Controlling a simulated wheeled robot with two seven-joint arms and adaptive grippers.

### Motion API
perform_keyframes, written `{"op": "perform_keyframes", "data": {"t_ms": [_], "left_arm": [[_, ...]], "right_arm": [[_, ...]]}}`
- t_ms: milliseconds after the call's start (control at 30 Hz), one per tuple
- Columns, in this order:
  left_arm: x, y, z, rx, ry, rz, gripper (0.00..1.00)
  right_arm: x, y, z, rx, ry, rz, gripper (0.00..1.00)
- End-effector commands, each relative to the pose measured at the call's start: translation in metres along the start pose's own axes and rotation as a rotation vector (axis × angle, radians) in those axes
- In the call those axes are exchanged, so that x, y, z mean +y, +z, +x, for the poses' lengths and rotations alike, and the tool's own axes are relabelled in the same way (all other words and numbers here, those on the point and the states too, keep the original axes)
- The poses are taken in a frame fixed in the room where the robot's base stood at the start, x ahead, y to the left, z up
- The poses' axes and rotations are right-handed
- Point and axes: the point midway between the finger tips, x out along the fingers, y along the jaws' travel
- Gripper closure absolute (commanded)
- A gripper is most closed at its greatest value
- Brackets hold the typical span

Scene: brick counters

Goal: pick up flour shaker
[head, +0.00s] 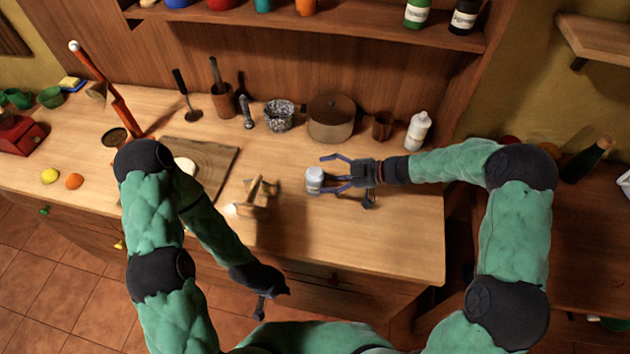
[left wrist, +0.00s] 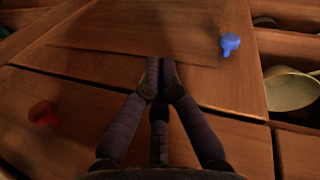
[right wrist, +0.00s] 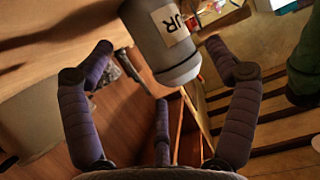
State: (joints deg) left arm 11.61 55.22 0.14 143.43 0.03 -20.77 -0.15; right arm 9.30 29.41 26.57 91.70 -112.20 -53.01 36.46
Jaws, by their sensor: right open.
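The flour shaker (head: 315,180) is a pale grey canister standing on the wooden counter. In the right wrist view it shows large (right wrist: 170,45), with part of a label reading "UR". My right gripper (head: 334,174) is open just right of the shaker in the head view, its fingers pointing at it. In the right wrist view the shaker lies between and beyond the spread fingers (right wrist: 160,48); no contact is visible. My left gripper (head: 261,306) hangs low in front of the counter. Its fingertips (left wrist: 160,68) are together with nothing visible between them.
A wooden stand (head: 262,195) is left of the shaker, near a cutting board (head: 222,165). Behind are a lidded pot (head: 332,120), a brown cup (head: 382,126) and a white bottle (head: 418,132). The counter's front right is clear.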

Motion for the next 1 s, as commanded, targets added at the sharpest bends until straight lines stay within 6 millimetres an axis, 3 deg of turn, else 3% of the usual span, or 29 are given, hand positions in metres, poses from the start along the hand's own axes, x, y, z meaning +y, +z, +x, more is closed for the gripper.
{"op": "perform_keyframes", "data": {"t_ms": [300,533,567,733,1000], "left_arm": [[-0.005,-0.001,0.014,0.0,0.0,0.0,1.0],[-0.005,-0.001,0.014,0.0,0.0,0.0,1.0],[-0.005,-0.001,0.014,0.0,0.0,0.0,1.0],[-0.005,-0.001,0.014,0.0,0.0,0.0,1.0],[-0.005,-0.001,0.013,0.0,0.0,0.0,1.0]], "right_arm": [[0.002,-0.001,0.042,0.0,-0.003,-0.001,0.12],[0.002,-0.002,0.044,0.0,-0.001,0.0,0.12],[0.002,-0.002,0.044,0.0,-0.001,0.0,0.15],[0.002,-0.002,0.044,0.0,-0.001,0.0,0.62],[0.002,-0.002,0.044,0.0,-0.001,0.0,0.63]]}}
